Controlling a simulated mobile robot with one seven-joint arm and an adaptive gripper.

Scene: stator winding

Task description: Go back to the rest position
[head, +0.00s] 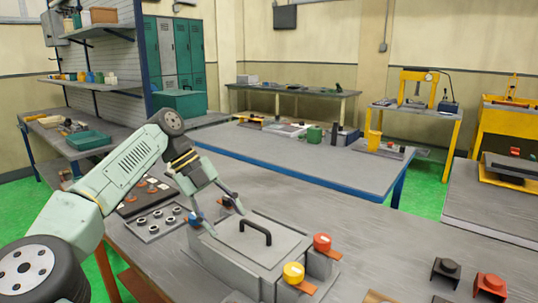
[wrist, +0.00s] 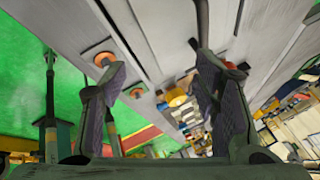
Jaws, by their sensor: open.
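My gripper (head: 215,212) is in the head view at the far left corner of a grey box with a black handle (head: 255,232). Its two fingers are spread apart. In the wrist view my gripper (wrist: 165,95) is open, with nothing between its fingers. The grey box stands on the near table, with a red knob (head: 322,242) and a yellow knob (head: 293,272) at its right side. Whether the fingers touch the box cannot be told.
A tray with several ring-shaped parts (head: 158,222) lies left of the box. Black and red blocks (head: 490,286) sit at the near right. A second table (head: 300,160) stands behind, holding small items. The table top right of the box is mostly clear.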

